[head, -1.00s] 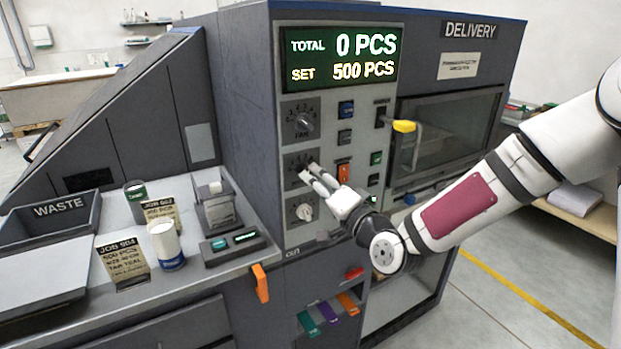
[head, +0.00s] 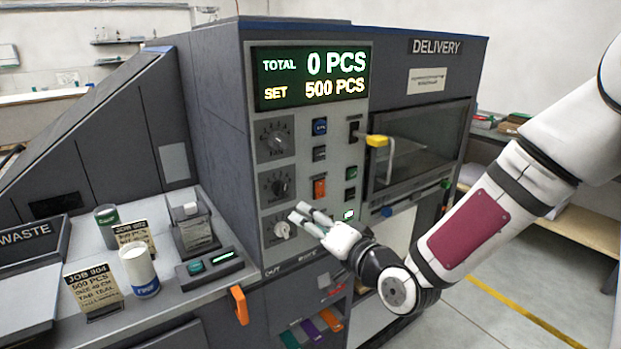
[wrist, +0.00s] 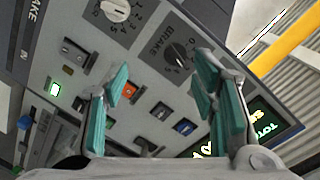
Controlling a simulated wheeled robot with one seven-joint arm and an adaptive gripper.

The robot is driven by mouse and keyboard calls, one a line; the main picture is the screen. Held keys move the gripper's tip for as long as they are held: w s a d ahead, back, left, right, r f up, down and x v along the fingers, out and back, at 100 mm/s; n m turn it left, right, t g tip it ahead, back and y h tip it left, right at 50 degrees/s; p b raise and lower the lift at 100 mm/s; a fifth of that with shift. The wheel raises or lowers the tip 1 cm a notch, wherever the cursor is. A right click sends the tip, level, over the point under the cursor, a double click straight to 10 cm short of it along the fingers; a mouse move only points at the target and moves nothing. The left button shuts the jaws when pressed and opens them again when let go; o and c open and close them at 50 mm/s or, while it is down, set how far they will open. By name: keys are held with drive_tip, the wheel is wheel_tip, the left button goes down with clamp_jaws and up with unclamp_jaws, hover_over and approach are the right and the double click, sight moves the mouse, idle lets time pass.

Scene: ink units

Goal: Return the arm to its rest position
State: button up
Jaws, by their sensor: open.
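My gripper (head: 305,217) is in front of the lower part of the control panel (head: 330,130), beside the lowest knob (head: 282,230). Its fingers are apart with nothing between them. In the wrist view the teal finger pads of my gripper (wrist: 160,95) are spread, with the panel behind them. The white lowest knob also shows at the top of the wrist view (wrist: 115,12), and the dark middle knob (wrist: 174,54) shows between the fingers. I cannot tell in the head view whether a fingertip touches the panel.
A yellow-tipped lever (head: 377,141) sticks out near the delivery window (head: 425,150). An orange handle (head: 239,305) juts from the counter edge. The counter holds a white can (head: 139,270), job cards and a waste bin (head: 35,245). Floor at the right is open.

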drive_tip(key=s+d+n+g+h, duration=0.45)
drive_tip(key=s+d+h, duration=0.4)
drive_tip(key=d, duration=0.35)
drive_tip(key=s+d+r+g, duration=0.2)
drive_tip(key=s+d+r, duration=0.1)
drive_tip(key=s, duration=0.7)
drive_tip(key=s+d+r+g+h, duration=0.1)
drive_tip(key=s+r, duration=0.4)
drive_tip(key=s, duration=0.5)
drive_tip(key=shift+s+d+r+m+g, duration=0.15)
drive_tip(key=shift+s+d+m+g, duration=0.3)
drive_tip(key=shift+d, duration=0.75)
drive_tip(key=shift+w, duration=0.2)
